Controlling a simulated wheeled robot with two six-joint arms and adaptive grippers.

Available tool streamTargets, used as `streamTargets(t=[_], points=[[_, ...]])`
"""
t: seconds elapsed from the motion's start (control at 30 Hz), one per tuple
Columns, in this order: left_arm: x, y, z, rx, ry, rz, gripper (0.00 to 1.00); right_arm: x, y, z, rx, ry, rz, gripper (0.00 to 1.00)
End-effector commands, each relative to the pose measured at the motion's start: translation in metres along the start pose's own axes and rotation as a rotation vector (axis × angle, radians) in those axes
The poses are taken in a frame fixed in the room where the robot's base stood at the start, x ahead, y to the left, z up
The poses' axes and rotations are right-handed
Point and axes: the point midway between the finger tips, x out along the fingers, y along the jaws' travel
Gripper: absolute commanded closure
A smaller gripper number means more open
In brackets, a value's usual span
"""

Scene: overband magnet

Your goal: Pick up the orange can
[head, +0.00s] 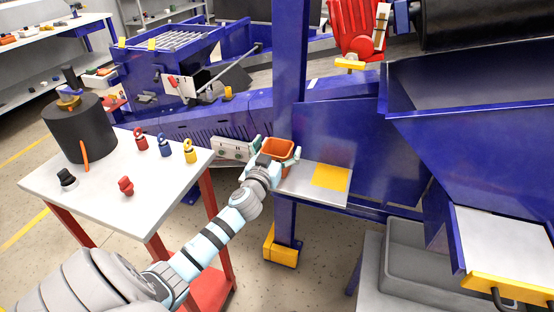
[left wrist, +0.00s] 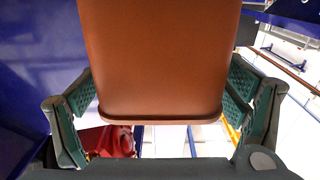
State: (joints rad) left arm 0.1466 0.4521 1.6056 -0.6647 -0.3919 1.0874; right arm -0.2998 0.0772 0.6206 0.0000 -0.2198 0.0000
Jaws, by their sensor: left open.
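The orange can (head: 278,148) is at the left end of a pale shelf beside the blue post, in the head view. It looks like an open-topped bucket. My left gripper (head: 275,153) is open, with one finger on each side of the can. In the left wrist view the can (left wrist: 160,60) fills the middle between the green finger pads of my left gripper (left wrist: 160,110). Narrow gaps seem to show beside it, but I cannot tell if either pad touches. The can's base contact is hidden. My right gripper is not in view.
The pale shelf (head: 306,184) carries a yellow patch (head: 331,177). A blue post (head: 289,80) rises close behind the can. A white table (head: 95,205) at left holds a dark cylinder (head: 80,130) and several padlocks. A grey bin (head: 412,262) stands lower right.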

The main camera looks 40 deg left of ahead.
Motion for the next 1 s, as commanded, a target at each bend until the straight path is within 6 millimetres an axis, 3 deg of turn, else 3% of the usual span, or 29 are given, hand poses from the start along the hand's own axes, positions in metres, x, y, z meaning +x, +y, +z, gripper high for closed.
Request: streamTargets(t=[0.13, 0.47, 0.77, 0.87, 1.0], points=[[0.000, 0.000, 0.000, 0.000, 0.000, 0.000, 0.13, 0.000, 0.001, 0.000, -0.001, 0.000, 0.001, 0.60], [-0.001, 0.000, 0.000, 0.000, 0.000, 0.000, 0.64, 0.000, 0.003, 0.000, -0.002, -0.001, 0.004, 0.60], [-0.001, 0.000, -0.006, 0.000, 0.001, 0.000, 0.64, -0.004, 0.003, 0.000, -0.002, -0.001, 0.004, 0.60], [-0.001, 0.000, -0.019, 0.000, 0.002, -0.001, 0.64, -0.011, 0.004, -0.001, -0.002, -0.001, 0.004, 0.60], [-0.001, 0.000, -0.058, -0.001, 0.005, 0.001, 0.64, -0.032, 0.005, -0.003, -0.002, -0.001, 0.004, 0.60]])
